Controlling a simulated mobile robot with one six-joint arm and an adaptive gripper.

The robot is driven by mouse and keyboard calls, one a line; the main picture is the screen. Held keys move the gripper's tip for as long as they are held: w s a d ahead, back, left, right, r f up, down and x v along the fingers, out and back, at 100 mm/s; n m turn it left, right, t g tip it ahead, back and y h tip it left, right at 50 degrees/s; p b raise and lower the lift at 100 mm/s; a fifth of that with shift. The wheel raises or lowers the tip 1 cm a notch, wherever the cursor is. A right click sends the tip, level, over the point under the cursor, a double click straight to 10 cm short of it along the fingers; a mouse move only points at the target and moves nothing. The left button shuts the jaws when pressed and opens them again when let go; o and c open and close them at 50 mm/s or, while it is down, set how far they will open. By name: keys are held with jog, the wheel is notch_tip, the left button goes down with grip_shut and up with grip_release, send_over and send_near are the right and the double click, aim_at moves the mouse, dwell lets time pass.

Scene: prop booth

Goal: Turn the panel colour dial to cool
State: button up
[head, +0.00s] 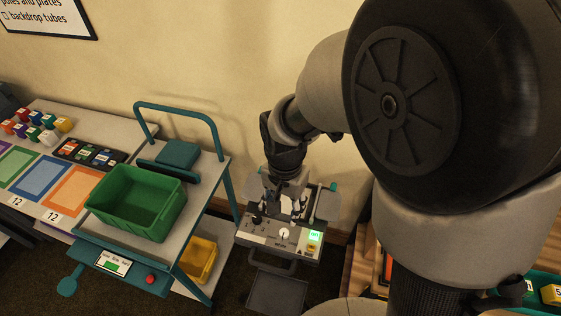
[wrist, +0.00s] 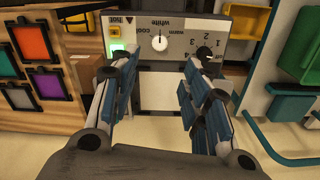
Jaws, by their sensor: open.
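The grey control panel (head: 268,238) sits on a small stand below my arm. It also fills the top of the wrist view (wrist: 180,22), with its lettering upside down. The white colour dial (wrist: 159,42) is near its middle, with marks for cool, white and warm around it; its pointer appears to face the white mark. The dial also shows in the head view (head: 284,233). My gripper (wrist: 160,66) is open and empty, its fingers on either side of the dial in the picture. I cannot tell whether they touch the panel. In the head view my gripper (head: 287,205) is above the panel's back.
A black knob (wrist: 205,53) with numbers sits beside the dial, near my right finger. A lit green display (head: 314,236) is on the panel's other side. A cart with a green bin (head: 135,222) and a yellow bin (head: 198,262) stands to the left.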

aim_at(284, 232)
notch_tip(284, 232, down, 13)
jog(key=shift+r+b, duration=0.15)
jog(key=shift+b, duration=1.1)
jog(key=shift+c, duration=0.5)
grip_shut()
